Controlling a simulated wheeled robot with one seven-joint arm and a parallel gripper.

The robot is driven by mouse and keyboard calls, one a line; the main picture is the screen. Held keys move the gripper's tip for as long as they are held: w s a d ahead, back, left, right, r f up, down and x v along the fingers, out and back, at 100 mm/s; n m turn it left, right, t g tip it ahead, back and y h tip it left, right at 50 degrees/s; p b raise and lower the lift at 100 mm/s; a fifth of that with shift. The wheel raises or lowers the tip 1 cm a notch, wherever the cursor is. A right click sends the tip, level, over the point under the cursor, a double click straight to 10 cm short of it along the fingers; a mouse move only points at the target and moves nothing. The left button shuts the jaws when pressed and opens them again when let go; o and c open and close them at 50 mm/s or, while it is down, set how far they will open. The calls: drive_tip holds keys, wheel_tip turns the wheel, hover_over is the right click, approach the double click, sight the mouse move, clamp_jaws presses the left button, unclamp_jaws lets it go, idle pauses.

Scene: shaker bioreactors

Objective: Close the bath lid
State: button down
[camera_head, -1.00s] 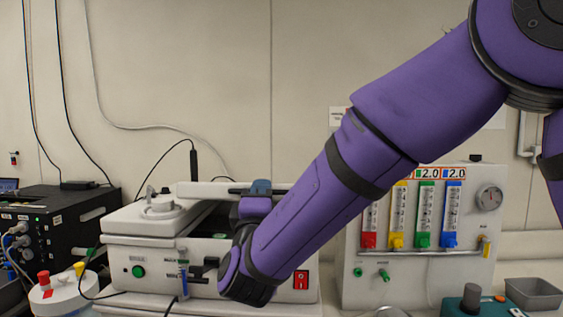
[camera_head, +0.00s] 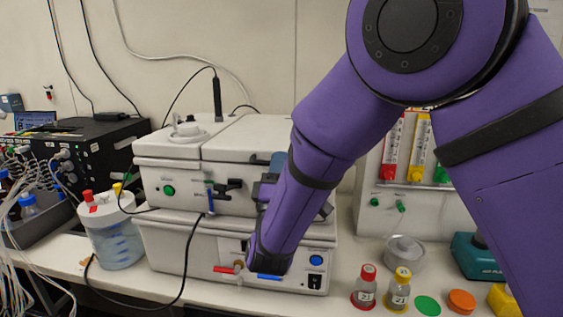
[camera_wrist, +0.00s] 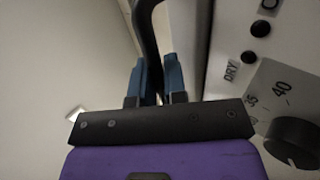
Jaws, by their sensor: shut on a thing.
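The white bath (camera_head: 170,185) stands on the bench in the left half of the head view. Its lid (camera_head: 245,135) lies about level on top, with no dark gap showing on the visible side. My arm hides the lid's right front. In the wrist view, the two blue fingers of my gripper (camera_wrist: 155,66) are shut on a dark curved bar, the lid handle (camera_wrist: 146,28). In the head view, only a bit of a blue finger shows beside my purple forearm, at the lid's front edge. The handle is hidden there.
A clear jar (camera_head: 118,240) stands left of the bath, with cables hanging nearby. A red-capped bottle (camera_head: 366,290) and a yellow-capped bottle (camera_head: 398,290) stand at the front right. A flowmeter panel (camera_head: 370,190) stands behind my arm. A black box (camera_head: 90,150) is at the back left.

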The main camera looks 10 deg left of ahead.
drive_tip(key=shift+f, duration=0.45)
drive_tip(key=c, duration=1.5)
unclamp_jaws()
drive_tip(key=shift+o, duration=0.2)
drive_tip(key=shift+r, duration=0.1)
drive_tip(key=v, duration=1)
drive_tip(key=shift+s, duration=0.35)
